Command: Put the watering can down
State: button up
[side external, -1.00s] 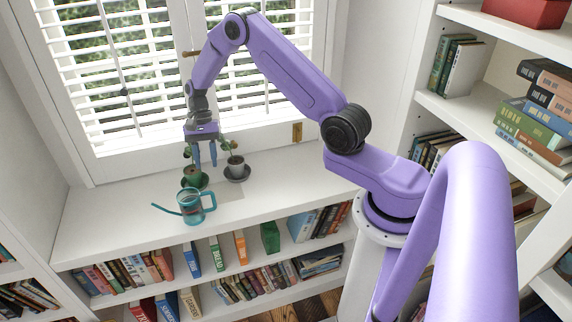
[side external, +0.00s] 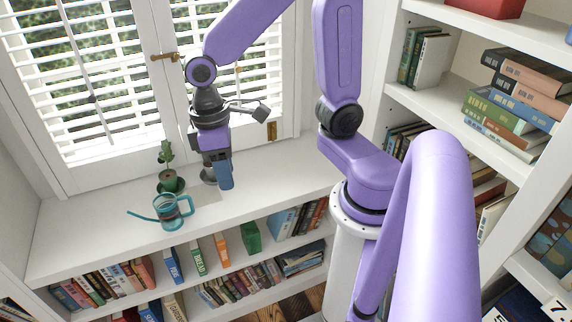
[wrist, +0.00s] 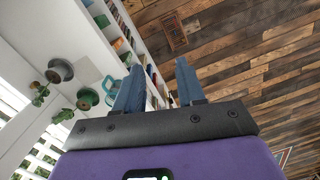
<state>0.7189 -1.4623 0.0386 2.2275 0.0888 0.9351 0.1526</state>
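The teal watering can (side external: 172,213) stands upright on the white shelf top (side external: 105,225), near its front edge, with its spout to the left and its handle to the right. It also shows in the wrist view (wrist: 111,86), partly hidden behind my left-hand finger. My gripper (side external: 223,175) is to the right of the can and apart from it. In the wrist view my gripper (wrist: 159,64) has its two blue fingers spread with nothing between them.
A plant in a green pot (side external: 168,180) stands just behind the can. A second plant's dark saucer (side external: 208,176) is partly hidden behind my gripper. Rows of books (side external: 235,278) fill the shelves below. The shelf top is clear to the right of my gripper.

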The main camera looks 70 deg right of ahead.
jog(key=s+d+n, duration=0.2)
jog(key=s+n, duration=0.1)
jog(key=s, duration=0.2)
jog(key=s+d+r+n+t, duration=0.1)
jog(key=s+n, duration=0.2)
jog(key=s, duration=0.3)
jog(key=shift+d, duration=0.4)
jog(key=shift+c, duration=0.3)
dwell(2.8)
jog(key=shift+c, duration=1)
